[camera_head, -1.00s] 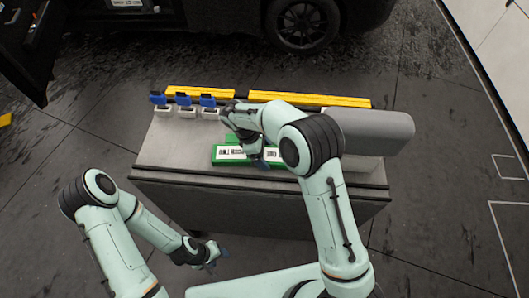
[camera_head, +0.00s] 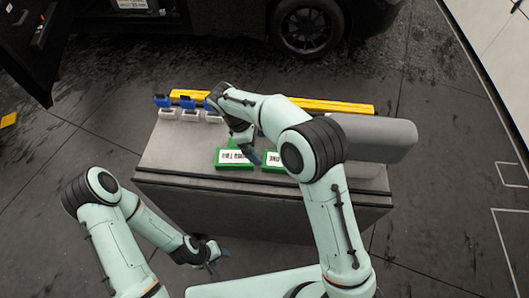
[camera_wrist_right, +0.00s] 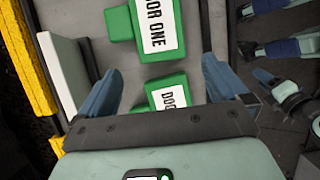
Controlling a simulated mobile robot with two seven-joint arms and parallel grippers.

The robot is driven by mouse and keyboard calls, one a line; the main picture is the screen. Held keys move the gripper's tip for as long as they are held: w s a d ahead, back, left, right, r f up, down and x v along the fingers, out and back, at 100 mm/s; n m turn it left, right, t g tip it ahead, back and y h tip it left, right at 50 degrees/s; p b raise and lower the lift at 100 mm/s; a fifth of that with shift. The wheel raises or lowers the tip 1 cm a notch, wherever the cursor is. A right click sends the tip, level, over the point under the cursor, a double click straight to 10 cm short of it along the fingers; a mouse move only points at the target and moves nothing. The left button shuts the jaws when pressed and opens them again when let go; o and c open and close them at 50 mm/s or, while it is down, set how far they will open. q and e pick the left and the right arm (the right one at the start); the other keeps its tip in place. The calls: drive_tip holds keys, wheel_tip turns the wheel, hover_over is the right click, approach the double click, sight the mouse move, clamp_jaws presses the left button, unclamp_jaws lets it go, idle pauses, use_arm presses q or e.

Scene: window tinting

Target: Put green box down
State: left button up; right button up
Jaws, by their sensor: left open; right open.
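Two green boxes with white labels lie on the grey table top (camera_head: 170,150). The left box (camera_head: 233,164) and the right box (camera_head: 272,167) are side by side with a small gap in the head view. The right wrist view shows one box labelled "DOOR ONE" (camera_wrist_right: 118,24) and another, partly hidden box (camera_wrist_right: 172,80) near my gripper. My right gripper (camera_wrist_right: 162,70) is open, its fingers apart and not closed on a box; its arm partly hides the boxes in the head view. My left gripper (camera_head: 214,259) is open and empty, in front of the table.
Blue-topped white holders (camera_head: 164,110) stand at the table's back left. A yellow bar (camera_head: 330,107) runs along the back edge. A grey roll (camera_head: 385,136) lies at the right. A dark car (camera_head: 220,25) stands behind. The table's front left is clear.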

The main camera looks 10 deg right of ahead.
drive_tip(key=shift+v, duration=2.1)
drive_tip(key=shift+s+f, duration=0.1)
drive_tip(key=shift+s, duration=0.1)
